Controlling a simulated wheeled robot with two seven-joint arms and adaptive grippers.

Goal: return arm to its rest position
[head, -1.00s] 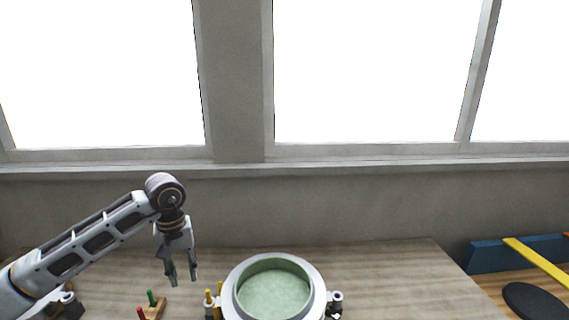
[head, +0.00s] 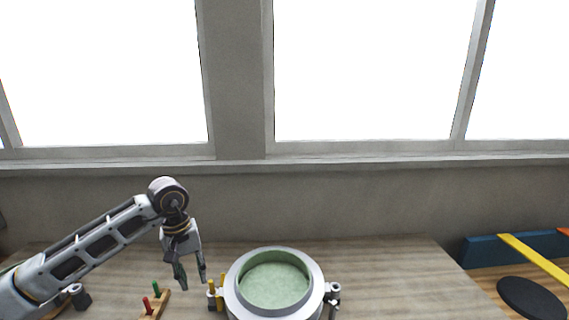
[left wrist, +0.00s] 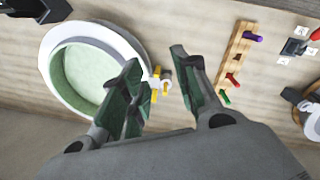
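My left gripper (head: 191,283) hangs over the table, fingers pointing down, between the peg rack and the round mould. In the left wrist view its two green-lined fingers (left wrist: 158,75) are apart with nothing between them. The mould (head: 231,287) is a white ring with a pale green inside; it also shows in the left wrist view (left wrist: 140,50), left of the fingers. The wooden peg rack (head: 153,312) holds a red and a green peg in the head view, with a purple one also visible in the left wrist view. My right gripper is not in view.
Yellow pegs (head: 211,291) stand at the mould's left side, close to my left gripper. A clamp (head: 333,292) sits at its right side. A blue panel (head: 483,252), a yellow strip (head: 535,260) and a dark disc (head: 531,298) lie at the right. The table's right part is bare.

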